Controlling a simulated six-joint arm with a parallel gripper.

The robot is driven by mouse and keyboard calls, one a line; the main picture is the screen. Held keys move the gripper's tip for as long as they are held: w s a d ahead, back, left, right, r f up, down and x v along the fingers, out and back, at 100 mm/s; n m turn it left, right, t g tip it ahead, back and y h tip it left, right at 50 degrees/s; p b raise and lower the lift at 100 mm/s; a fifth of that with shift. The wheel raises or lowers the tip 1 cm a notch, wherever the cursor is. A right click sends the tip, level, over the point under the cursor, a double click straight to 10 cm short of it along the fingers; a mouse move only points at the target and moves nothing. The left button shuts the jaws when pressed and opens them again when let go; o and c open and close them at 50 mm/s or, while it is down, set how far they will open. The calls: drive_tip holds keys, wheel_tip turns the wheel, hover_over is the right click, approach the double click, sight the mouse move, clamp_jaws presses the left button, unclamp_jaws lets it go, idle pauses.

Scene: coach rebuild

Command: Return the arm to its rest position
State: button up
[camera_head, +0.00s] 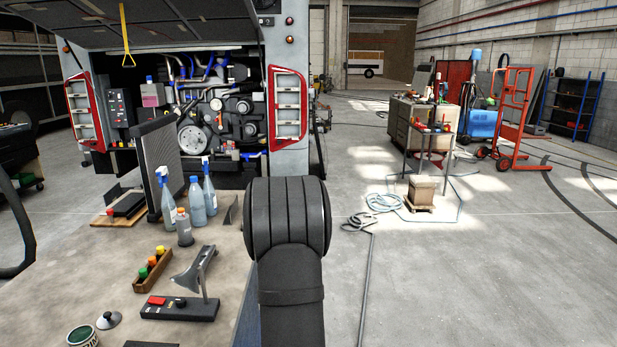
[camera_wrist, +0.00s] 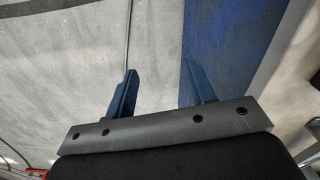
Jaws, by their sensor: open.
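My gripper (camera_wrist: 157,85) shows in the wrist view with its two blue fingers spread apart. Nothing is between the fingers. Grey floor and a blue vertical surface lie beyond them. In the head view my dark arm link stands in front of the right edge of the workbench (camera_head: 65,255). The gripper itself does not show there.
The bench carries spray bottles (camera_head: 196,205), a radiator-like panel (camera_head: 162,158), a tray of coloured caps (camera_head: 152,270), a small lamp-like stand (camera_head: 180,307) and an open tin (camera_head: 82,336). An open coach engine bay (camera_head: 222,115) stands behind.

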wheel_tip(320, 180, down, 5)
drive_tip(key=s+d+m, duration=0.1)
drive_tip(key=s+d, duration=0.1)
drive_tip(key=shift+s+d+f, duration=0.15)
drive_tip(key=shift+s+d, duration=0.2)
drive_tip(key=shift+d, duration=0.05)
drive_tip(key=shift+c, duration=0.3)
idle(1.3)
